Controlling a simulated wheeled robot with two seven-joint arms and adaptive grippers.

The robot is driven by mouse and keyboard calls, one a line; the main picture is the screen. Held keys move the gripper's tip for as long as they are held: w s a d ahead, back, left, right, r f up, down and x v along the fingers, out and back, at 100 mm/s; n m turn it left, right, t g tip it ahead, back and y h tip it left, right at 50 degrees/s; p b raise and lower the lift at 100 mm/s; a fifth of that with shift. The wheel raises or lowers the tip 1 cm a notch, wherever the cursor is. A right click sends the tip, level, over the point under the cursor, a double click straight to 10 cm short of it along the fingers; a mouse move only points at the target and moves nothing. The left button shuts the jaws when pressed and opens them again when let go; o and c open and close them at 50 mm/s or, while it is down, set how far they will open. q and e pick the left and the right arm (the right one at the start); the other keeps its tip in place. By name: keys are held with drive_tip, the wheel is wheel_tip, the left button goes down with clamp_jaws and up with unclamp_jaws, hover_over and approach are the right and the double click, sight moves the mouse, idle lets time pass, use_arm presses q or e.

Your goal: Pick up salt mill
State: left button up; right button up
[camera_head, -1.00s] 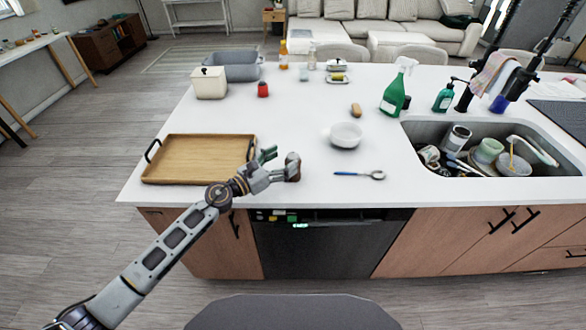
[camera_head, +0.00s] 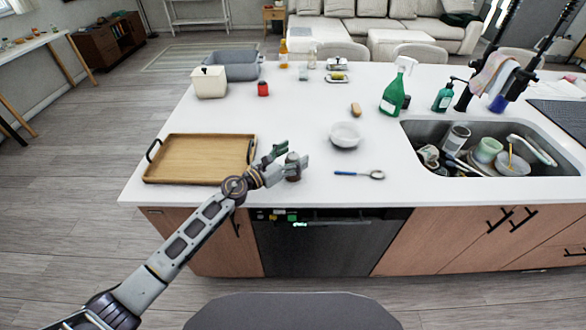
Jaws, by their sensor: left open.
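The salt mill (camera_head: 292,177) looks like a small dark brown piece on the white counter, right of the wooden tray. It is small and mostly hidden by my left gripper, so its full shape does not show. My left gripper (camera_head: 288,157) reaches in from the left, just over the counter's front part. Its fingers are apart, with the mill close at or between them. I cannot tell whether they touch it. My right gripper is not in view.
The wooden tray (camera_head: 198,160) lies left of the gripper. A white bowl (camera_head: 345,137) and a spoon (camera_head: 358,174) lie to the right. A green spray bottle (camera_head: 394,94) stands by the sink (camera_head: 415,132), which holds dishes. The counter between tray and grey bin (camera_head: 236,66) is mostly clear.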

use_arm(q)
drive_tip(key=c, duration=1.6)
drive_tip(key=shift+o, duration=0.2)
drive_tip(key=shift+r, duration=0.1)
